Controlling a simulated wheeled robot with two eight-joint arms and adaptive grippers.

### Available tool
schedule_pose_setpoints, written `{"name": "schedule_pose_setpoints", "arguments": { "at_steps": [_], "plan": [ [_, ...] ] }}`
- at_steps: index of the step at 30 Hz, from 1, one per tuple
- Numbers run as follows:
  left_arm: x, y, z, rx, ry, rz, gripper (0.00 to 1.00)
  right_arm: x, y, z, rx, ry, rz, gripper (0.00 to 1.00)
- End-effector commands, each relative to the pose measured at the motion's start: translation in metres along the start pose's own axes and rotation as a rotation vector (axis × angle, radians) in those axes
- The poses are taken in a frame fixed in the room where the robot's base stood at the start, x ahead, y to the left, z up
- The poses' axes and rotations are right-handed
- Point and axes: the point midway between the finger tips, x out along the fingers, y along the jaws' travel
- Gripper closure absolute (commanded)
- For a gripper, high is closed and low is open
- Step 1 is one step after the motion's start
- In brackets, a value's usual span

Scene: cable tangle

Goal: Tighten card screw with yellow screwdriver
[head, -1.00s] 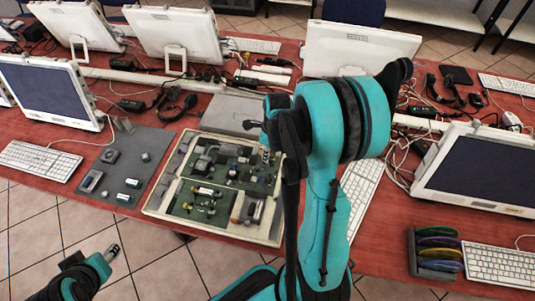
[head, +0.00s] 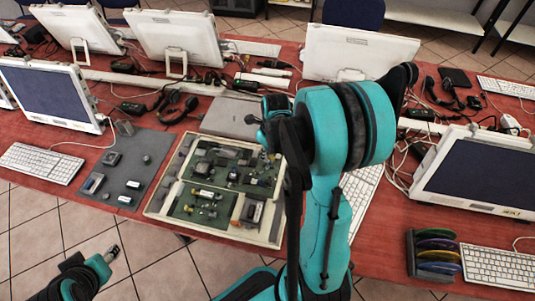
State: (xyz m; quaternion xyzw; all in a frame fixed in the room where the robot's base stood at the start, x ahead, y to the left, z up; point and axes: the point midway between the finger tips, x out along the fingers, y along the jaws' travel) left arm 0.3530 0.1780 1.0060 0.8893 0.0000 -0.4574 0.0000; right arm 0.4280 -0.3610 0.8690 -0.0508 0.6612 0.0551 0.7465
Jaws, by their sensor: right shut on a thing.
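An open board case (head: 190,222) with a pale rim stands on the red table, left of my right arm. It holds green circuit boards (head: 215,206) with several small parts; the card screw is too small to pick out. My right gripper (head: 267,146) is over the case's back right part, mostly hidden by my own arm. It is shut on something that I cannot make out. I cannot see the yellow screwdriver clearly. My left gripper (head: 112,253) is at the lower left, over the floor in front of the table, apart from everything; its jaw state is unclear.
A grey mat (head: 148,147) with several small parts lies left of the case. A grey box (head: 231,114) stands behind it. Keyboards (head: 43,163), monitors (head: 470,170) and loose cables surround the area. A rack of coloured discs (head: 435,254) stands at the right.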

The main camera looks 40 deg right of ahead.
Motion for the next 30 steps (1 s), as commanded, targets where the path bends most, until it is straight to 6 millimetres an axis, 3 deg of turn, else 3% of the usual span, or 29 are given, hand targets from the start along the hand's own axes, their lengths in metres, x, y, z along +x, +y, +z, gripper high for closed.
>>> {"name": "schedule_pose_setpoints", "arguments": {
  "at_steps": [21, 30],
  "plan": [
    [-0.031, 0.000, -0.022, 0.000, 0.000, 0.000, 0.56, -0.048, 0.000, 0.006, -0.001, 0.000, 0.000, 1.00],
    [-0.032, 0.000, -0.023, 0.000, 0.000, 0.000, 0.56, -0.051, 0.000, 0.006, -0.001, 0.000, 0.000, 1.00]
  ]
}}
